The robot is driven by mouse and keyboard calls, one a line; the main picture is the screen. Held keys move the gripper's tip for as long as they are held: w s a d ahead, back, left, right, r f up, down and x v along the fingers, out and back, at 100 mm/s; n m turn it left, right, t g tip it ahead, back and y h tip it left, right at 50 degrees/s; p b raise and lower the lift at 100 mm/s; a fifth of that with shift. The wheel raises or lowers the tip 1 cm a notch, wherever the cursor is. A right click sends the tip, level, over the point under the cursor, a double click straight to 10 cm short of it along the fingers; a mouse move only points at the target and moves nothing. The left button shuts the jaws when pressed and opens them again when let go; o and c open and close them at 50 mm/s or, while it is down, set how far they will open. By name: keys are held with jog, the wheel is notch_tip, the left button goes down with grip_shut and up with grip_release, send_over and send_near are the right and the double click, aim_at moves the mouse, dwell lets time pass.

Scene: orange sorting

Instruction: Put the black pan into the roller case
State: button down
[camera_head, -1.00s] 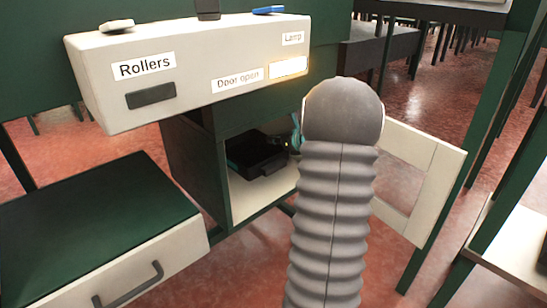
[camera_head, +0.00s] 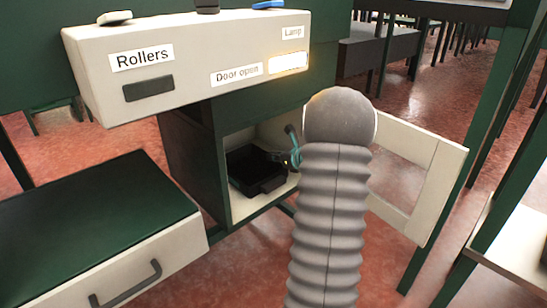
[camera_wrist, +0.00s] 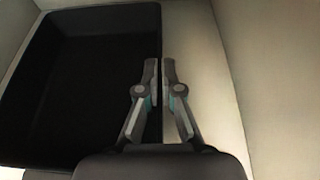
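The black pan (camera_head: 250,172) is inside the open compartment of the roller case (camera_head: 222,160), near its floor. I cannot tell whether it rests fully on that floor. In the wrist view the pan (camera_wrist: 80,85) fills the left side, with a bare cream surface to its right. My gripper (camera_wrist: 160,62) is shut on the pan's right wall, one finger on each side of it. In the head view my gripper (camera_head: 294,158) shows at the pan's right edge, partly hidden by my arm.
The case door (camera_head: 432,160) stands open to the right. A control box (camera_head: 190,65) labelled Rollers, Door open and Lamp is above the compartment, with its Lamp panel lit. A green-topped drawer unit (camera_head: 85,215) stands at the lower left.

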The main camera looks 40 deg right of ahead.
jog(key=c, duration=1.3)
grip_release()
jog(key=shift+r+p, duration=0.15)
jog(key=shift+p, duration=0.15)
jog(key=v, duration=1.2)
